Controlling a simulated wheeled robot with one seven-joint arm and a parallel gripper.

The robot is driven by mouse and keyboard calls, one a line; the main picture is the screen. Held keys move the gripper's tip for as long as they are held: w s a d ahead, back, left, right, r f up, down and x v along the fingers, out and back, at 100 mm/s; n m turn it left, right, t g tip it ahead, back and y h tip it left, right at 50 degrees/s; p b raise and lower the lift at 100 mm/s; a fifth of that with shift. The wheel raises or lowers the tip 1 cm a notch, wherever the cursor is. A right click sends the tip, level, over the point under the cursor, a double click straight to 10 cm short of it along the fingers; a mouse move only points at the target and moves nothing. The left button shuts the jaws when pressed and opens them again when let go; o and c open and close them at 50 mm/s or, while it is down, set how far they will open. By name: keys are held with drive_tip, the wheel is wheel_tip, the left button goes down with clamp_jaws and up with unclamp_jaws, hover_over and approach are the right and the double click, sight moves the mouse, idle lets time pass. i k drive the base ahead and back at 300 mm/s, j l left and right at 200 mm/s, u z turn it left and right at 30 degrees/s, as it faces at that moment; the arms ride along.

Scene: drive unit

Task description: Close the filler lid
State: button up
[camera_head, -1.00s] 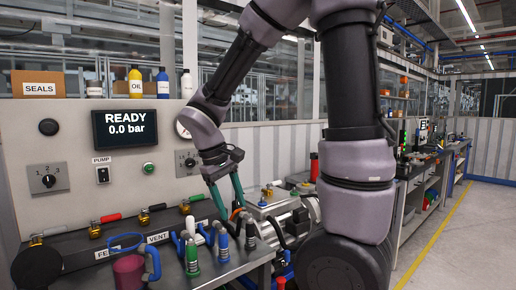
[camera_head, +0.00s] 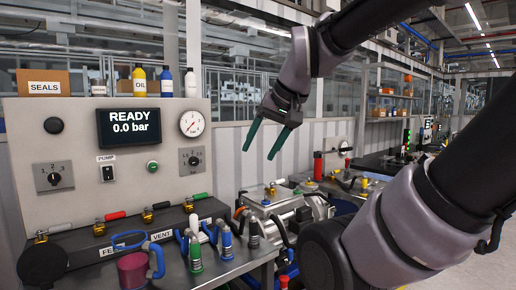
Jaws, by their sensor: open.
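The silver drive unit (camera_head: 291,207) stands on the bench in the lower middle of the head view, with small yellow and red fittings on top. I cannot make out the filler lid or its state for certain. My gripper (camera_head: 259,154) is above and a little left of the drive unit. Its two green fingers point down and left, apart, with nothing between them. My own arm covers part of the right side.
A panel (camera_head: 80,185) with a READY screen (camera_head: 130,127) and gauge (camera_head: 192,123) stands at the left. Coloured hose connectors (camera_head: 195,252), a maroon cup (camera_head: 133,269) and a row of valves are in front. A red cylinder (camera_head: 318,165) stands behind the drive unit.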

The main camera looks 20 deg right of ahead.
sight(41, 264)
drive_tip(key=u, duration=1.25)
drive_tip(key=i+l, duration=0.15)
drive_tip(key=i, duration=0.15)
drive_tip(key=i+l, duration=0.2)
drive_tip(key=i, duration=0.15)
